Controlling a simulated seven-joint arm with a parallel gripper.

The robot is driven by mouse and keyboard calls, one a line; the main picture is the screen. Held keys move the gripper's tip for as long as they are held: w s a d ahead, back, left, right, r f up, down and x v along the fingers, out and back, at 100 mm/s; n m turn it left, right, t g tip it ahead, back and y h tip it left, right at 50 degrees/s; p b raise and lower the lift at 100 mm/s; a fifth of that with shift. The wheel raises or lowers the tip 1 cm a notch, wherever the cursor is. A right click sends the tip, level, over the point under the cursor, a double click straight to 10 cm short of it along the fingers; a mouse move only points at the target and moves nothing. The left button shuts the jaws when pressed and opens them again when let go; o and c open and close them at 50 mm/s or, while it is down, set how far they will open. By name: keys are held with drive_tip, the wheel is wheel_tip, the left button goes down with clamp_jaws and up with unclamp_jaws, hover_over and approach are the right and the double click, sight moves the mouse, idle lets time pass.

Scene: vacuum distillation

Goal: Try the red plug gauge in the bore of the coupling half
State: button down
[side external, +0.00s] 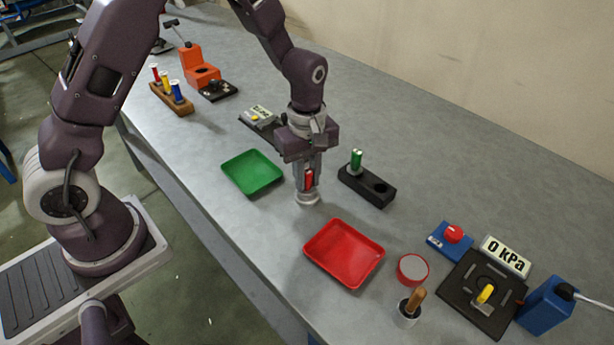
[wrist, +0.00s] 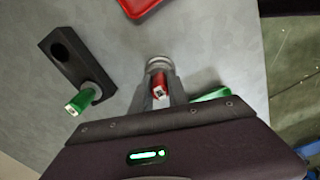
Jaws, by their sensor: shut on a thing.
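My gripper (side external: 307,186) points down and is shut on the red plug gauge (side external: 309,179). The gauge's red handle also shows between the fingers in the wrist view (wrist: 158,86). The coupling half (side external: 307,198) is a pale metal round piece on the table, directly below the fingertips. In the wrist view its rim (wrist: 158,62) shows just past the gauge. The gauge's lower end and the bore are hidden by the fingers, so I cannot tell whether the gauge is in the bore.
A black block (side external: 367,186) with a green-handled gauge (side external: 356,159) and an empty hole stands close on the right. A green tray (side external: 252,172) lies to the left, a red tray (side external: 344,253) in front.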

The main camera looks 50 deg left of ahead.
drive_tip(key=shift+r, duration=0.1)
drive_tip(key=shift+r, duration=2.4)
